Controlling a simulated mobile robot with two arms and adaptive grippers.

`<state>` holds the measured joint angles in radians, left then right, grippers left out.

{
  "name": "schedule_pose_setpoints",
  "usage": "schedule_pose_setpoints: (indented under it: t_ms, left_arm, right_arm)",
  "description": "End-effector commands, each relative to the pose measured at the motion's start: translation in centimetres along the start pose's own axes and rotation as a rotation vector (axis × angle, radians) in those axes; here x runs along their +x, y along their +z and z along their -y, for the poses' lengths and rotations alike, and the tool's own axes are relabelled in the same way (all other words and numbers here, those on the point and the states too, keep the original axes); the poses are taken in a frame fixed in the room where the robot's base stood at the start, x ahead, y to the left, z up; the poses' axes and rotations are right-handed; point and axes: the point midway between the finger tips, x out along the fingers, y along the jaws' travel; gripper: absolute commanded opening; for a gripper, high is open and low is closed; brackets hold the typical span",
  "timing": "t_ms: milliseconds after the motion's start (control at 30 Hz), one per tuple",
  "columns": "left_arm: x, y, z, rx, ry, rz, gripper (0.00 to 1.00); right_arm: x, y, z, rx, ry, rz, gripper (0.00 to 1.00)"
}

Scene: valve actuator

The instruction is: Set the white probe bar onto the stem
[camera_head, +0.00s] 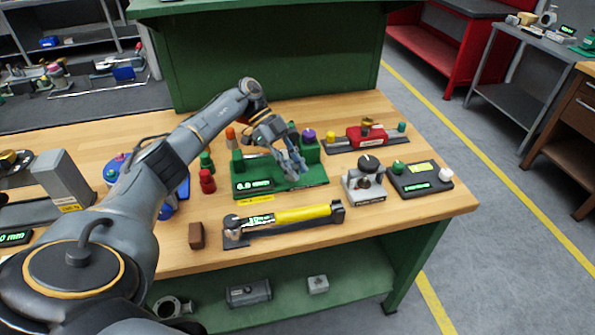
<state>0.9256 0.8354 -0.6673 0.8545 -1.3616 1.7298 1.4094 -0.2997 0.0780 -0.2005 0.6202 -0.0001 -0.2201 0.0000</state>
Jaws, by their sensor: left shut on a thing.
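My left gripper (293,163) reaches in from the left and points down over the green fixture (310,180) with a lit "mm" display. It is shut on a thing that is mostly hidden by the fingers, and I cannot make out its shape. I cannot pick out the white probe bar clearly. I cannot tell the stem apart from the parts around the gripper. A purple knob (308,135) stands on the fixture's green block just behind the gripper. My right gripper is not in view.
A grey block with a black knob (367,178) and a black box with green and white knobs (420,178) stand right. The front right tabletop is clear.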

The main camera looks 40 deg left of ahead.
Motion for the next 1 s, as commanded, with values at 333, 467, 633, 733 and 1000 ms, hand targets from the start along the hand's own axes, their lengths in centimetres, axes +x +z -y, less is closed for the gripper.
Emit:
schedule_pose_setpoints:
  t_ms: [333, 467, 633, 733, 1000]
  left_arm:
    - [-0.07, 0.24, -0.30, 0.040, 0.043, 0.003, 0.00]
    - [-0.08, 0.24, -0.32, 0.041, 0.045, 0.003, 0.00]
    - [-0.07, 0.25, -0.33, 0.040, 0.045, 0.003, 0.00]
    - [-0.06, 0.26, -0.33, 0.040, 0.045, 0.003, 0.36]
    - [-0.09, 0.19, -0.28, 0.040, 0.043, 0.002, 0.48]
  right_arm:
    - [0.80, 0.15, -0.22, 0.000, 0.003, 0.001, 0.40]
    - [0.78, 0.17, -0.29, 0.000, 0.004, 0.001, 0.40]
    - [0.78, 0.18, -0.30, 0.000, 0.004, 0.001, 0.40]
    - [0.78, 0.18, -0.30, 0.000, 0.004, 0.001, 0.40]
    - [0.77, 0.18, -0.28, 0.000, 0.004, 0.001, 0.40]
